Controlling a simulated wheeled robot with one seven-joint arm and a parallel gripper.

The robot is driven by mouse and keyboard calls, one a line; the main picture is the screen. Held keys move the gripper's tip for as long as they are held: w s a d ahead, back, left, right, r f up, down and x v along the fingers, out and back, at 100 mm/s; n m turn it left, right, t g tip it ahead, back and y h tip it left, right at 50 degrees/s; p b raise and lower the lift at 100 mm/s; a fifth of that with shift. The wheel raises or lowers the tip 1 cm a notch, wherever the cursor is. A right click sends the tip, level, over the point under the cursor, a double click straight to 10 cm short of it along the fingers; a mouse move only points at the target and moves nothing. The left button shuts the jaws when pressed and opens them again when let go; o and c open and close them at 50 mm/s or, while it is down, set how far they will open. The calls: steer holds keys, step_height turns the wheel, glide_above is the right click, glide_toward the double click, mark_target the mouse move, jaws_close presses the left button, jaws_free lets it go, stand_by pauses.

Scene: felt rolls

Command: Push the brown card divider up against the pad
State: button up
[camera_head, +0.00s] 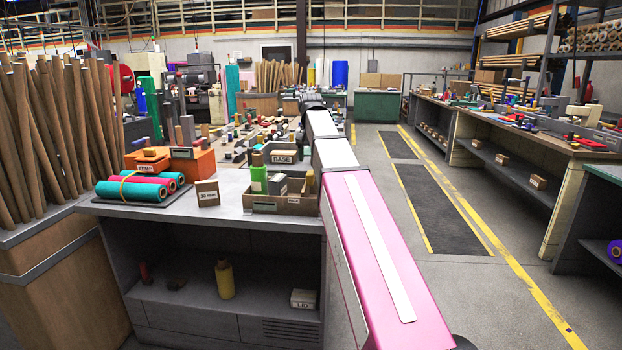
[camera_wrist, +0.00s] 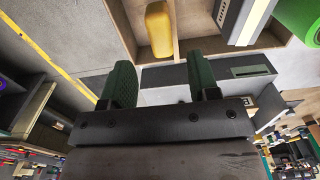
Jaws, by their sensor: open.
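A shallow brown card tray (camera_head: 290,206) stands at the front right of the near bench. In the wrist view, the brown card divider (camera_wrist: 173,22) seems to be the thin upright strip inside the tray, beside a yellow rounded piece (camera_wrist: 158,30). A gap of bare tray floor lies between it and a grey block (camera_wrist: 230,12), which looks like the pad; the block also shows in the head view (camera_head: 277,184). My gripper (camera_wrist: 163,82) is open and empty, its dark green fingers apart and off the divider. It is hidden in the head view.
Felt rolls (camera_head: 138,189) and a small 30 mm card (camera_head: 207,193) lie to the left. My pink arm passes close on the tray's right; the aisle beyond is clear.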

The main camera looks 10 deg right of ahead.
mark_target(310, 172)
step_height(310, 172, down, 8)
steer(key=shift+f, duration=0.1)
stand_by(0.4)
